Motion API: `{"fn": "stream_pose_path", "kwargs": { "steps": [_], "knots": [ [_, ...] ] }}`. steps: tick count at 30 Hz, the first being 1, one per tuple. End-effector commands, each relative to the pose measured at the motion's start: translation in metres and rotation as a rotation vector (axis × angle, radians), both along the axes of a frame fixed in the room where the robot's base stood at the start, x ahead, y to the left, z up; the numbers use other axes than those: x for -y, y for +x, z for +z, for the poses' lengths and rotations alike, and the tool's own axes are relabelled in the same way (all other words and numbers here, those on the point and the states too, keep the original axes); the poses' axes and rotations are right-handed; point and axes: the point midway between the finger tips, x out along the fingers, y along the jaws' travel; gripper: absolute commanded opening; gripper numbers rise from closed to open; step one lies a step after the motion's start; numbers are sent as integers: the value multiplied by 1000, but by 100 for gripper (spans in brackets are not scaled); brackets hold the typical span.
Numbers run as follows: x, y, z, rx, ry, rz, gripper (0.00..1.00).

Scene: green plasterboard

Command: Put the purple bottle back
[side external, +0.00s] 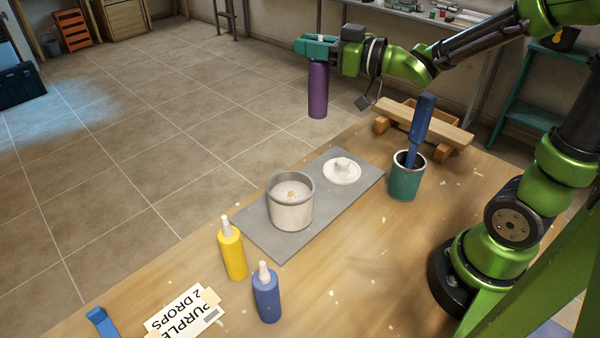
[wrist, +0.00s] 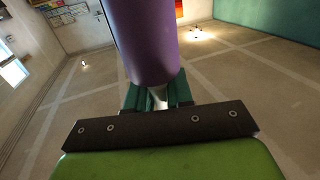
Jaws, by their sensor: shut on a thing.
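The purple bottle (side external: 318,92) is held by my gripper (side external: 317,50), high above the far edge of the table. The bottle hangs upright in the side view, with its top between the fingers; its nozzle is mostly hidden by them. In the wrist view the purple bottle (wrist: 145,40) fills the upper middle, with the teal fingers (wrist: 157,95) closed at its narrow end. A yellow bottle (side external: 232,252) and a blue bottle (side external: 266,293) stand upright on the table at the front, apart from my gripper.
A grey mat (side external: 262,234) holds a white pot (side external: 291,212) and a white lid (side external: 342,172). A teal cup (side external: 403,184) with a blue-handled tool (side external: 421,125) stands to the right, before a wooden rack (side external: 424,124). A card (side external: 185,314) reads "PURPLE 2 DROPS".

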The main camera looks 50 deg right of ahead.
Motion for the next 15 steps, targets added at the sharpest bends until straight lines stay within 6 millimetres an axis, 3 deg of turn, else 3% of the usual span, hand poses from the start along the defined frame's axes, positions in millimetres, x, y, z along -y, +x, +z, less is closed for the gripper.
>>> {"fn": "stream_pose_path", "kwargs": {
  "steps": [5, 8, 11, 15],
  "knots": [
    [-14, 10, -22, -8, 2, 37, 0],
    [-39, 25, -38, -8, 2, 117, 0],
    [-80, 43, -53, -7, 3, 254, 0],
    [-151, 59, -74, -5, 4, 503, 0]
  ]
}}
